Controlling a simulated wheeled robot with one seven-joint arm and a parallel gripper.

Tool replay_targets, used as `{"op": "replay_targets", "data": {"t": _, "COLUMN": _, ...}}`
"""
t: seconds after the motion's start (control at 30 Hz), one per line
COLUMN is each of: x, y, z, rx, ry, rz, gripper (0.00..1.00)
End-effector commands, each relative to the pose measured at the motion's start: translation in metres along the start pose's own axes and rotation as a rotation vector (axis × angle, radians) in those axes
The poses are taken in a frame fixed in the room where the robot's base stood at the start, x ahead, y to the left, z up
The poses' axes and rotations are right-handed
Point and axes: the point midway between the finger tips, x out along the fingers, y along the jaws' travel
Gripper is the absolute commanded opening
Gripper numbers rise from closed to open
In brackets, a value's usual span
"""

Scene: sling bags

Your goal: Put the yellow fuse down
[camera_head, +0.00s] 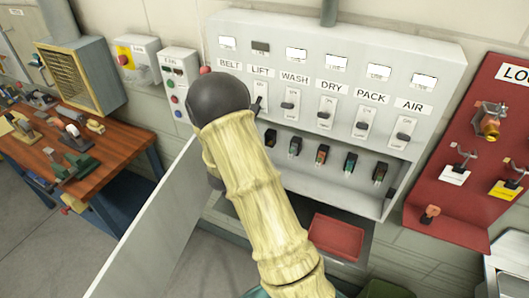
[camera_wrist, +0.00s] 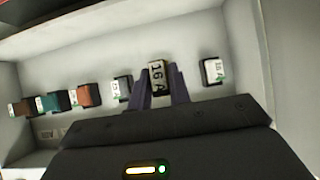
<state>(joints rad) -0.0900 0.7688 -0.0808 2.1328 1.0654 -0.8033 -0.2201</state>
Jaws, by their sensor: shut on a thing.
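In the wrist view, my gripper (camera_wrist: 160,88) is shut on a small fuse (camera_wrist: 157,70) with a pale yellowish face marked 16A. The dark fingers are on either side of it. The held fuse is in front of the pale inside of the cabinet, in line with the other fuses; I cannot tell whether it touches the back panel. In the head view my arm covers the gripper and the held fuse. The grey cabinet (camera_head: 440,62) has switches labelled BELT, LIFT, WASH, DRY, PACK and AIR above a recess with a row of fuses.
In the wrist view, a grey fuse (camera_wrist: 212,72) is to the right; grey, orange (camera_wrist: 84,95), teal (camera_wrist: 54,101) and brown fuses are to the left. The cabinet door (camera_head: 150,232) hangs open. A red tray (camera_head: 336,238) is below. A red lockout board (camera_head: 470,130) is right, a workbench (camera_head: 75,180) left.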

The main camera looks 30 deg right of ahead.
Motion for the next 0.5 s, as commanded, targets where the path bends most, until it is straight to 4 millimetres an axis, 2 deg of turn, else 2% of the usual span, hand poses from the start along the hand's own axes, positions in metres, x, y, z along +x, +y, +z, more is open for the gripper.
{"op": "replay_targets", "data": {"t": 0.27, "x": 0.015, "y": -0.004, "z": 0.035, "rx": -0.105, "ry": -0.004, "rz": -0.150, "gripper": 0.00}}
{"op": "replay_targets", "data": {"t": 0.5, "x": 0.020, "y": -0.021, "z": 0.089, "rx": -0.251, "ry": -0.007, "rz": -0.371, "gripper": 0.00}}
